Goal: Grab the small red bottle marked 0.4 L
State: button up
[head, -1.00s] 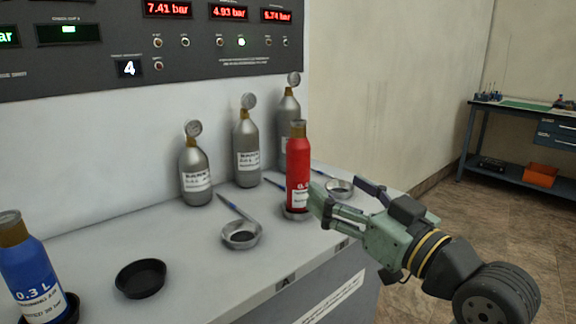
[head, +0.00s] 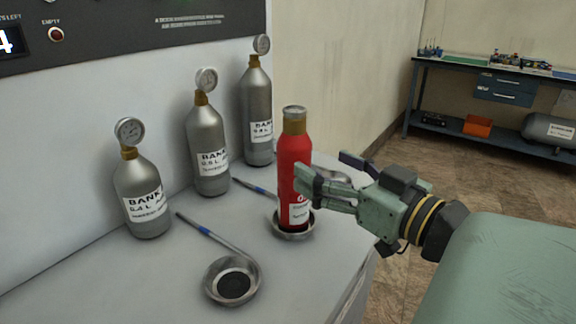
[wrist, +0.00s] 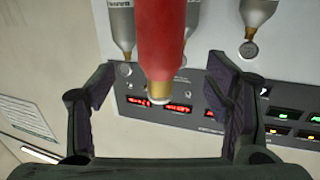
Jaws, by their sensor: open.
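The red bottle (head: 293,160) with a brass-coloured neck stands upright in a shallow metal dish (head: 293,232) on the bench. Its label is partly hidden by a finger, so only part of the volume marking shows. My gripper (head: 324,172) comes in from the right with its fingers open, one finger overlapping the bottle's lower right side in the head view. In the wrist view, which looks upside down, the bottle (wrist: 161,45) hangs between the two spread fingers of my gripper (wrist: 162,84), with a gap on both sides.
Three grey gauge bottles (head: 207,150) stand behind, along the panel wall. A workbench (head: 490,75) stands far right.

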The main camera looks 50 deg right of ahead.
aim_at(306, 156)
jog(key=w, duration=0.2)
jog(key=w+d, duration=0.1)
jog(key=w, duration=0.5)
jog(key=shift+d+p, duration=0.2)
jog(key=shift+p, duration=0.1)
grip_shut()
dwell(0.6)
jog(key=shift+r, duration=0.1)
